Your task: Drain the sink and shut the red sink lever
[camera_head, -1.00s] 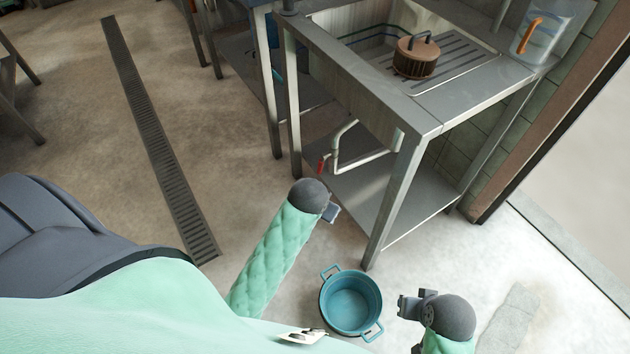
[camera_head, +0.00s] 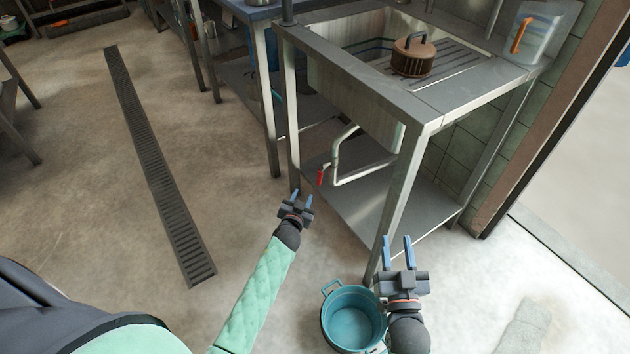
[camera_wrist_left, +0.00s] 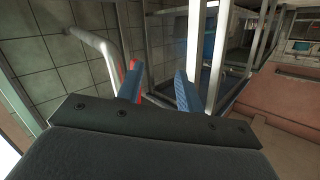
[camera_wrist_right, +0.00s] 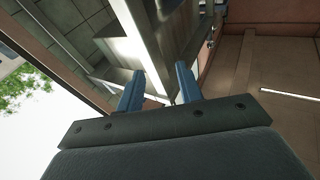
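The red sink lever (camera_head: 320,177) sits on the end of the white drain pipe (camera_head: 362,176) under the metal sink (camera_head: 358,105). In the left wrist view the red lever (camera_wrist_left: 133,66) shows just behind a blue finger. My left gripper (camera_head: 296,196) is open and empty, below and left of the lever, apart from it in the head view. My right gripper (camera_head: 397,241) is open and empty in front of the sink's front leg. The sink's bottom is hidden, so I cannot tell whether it holds water.
A teal pot (camera_head: 352,318) stands on the floor beside my right gripper. The sink's front leg (camera_head: 396,205) and lower shelf (camera_head: 425,202) are close. Open floor lies left.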

